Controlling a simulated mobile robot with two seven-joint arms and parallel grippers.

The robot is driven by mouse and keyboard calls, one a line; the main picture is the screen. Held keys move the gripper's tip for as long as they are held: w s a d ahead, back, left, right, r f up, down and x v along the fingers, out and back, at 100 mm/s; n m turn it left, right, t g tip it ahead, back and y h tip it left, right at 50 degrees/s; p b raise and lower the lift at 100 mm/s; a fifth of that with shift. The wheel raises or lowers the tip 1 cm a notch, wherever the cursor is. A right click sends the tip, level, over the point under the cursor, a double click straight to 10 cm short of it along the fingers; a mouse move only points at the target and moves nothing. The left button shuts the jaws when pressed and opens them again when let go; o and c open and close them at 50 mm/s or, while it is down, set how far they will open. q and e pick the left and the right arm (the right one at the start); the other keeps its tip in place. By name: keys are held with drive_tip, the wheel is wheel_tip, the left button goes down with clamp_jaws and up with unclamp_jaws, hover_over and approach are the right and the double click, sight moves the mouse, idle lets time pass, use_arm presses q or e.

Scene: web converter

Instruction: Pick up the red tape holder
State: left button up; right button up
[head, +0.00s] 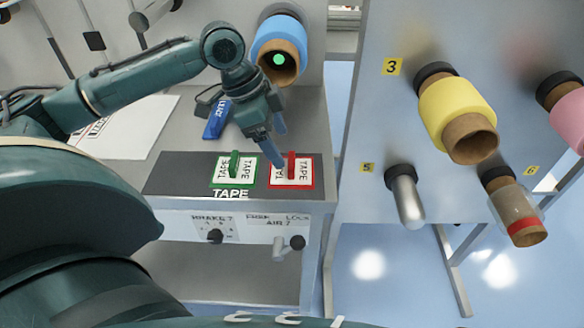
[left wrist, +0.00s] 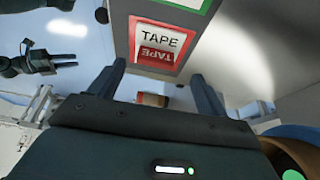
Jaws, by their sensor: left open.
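The red tape holder (head: 305,172), a red-framed white plate marked TAPE with an upright red grip, sits on the dark strip at the table's front right. In the left wrist view the red tape holder (left wrist: 172,42) lies ahead, between the lines of the fingers. My left gripper (head: 277,148) is open and empty, just above and beside the holder's left part, partly hiding it. Its two fingers show apart in the left wrist view (left wrist: 160,88). My right gripper (left wrist: 65,64) shows small at the upper left of the left wrist view; its opening is unclear.
A similar green tape holder (head: 221,183) stands just left of the red one. A blue object (head: 216,119) lies behind on the table (head: 190,135). A blue roll (head: 278,30) is behind my gripper. A panel with yellow (head: 455,105) and pink rolls stands at right.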

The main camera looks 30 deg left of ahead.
sight(289, 160)
use_arm(q)
drive_tip(key=shift+d+x, duration=0.15)
drive_tip(key=shift+x, duration=1.25)
drive_tip(key=shift+d+x, duration=0.1)
drive_tip(key=shift+x, duration=1.25)
drive_tip(key=shift+s, duration=0.15)
drive_tip(key=shift+c, duration=0.3)
drive_tip(key=shift+r, duration=0.1)
drive_tip(key=c, duration=0.7)
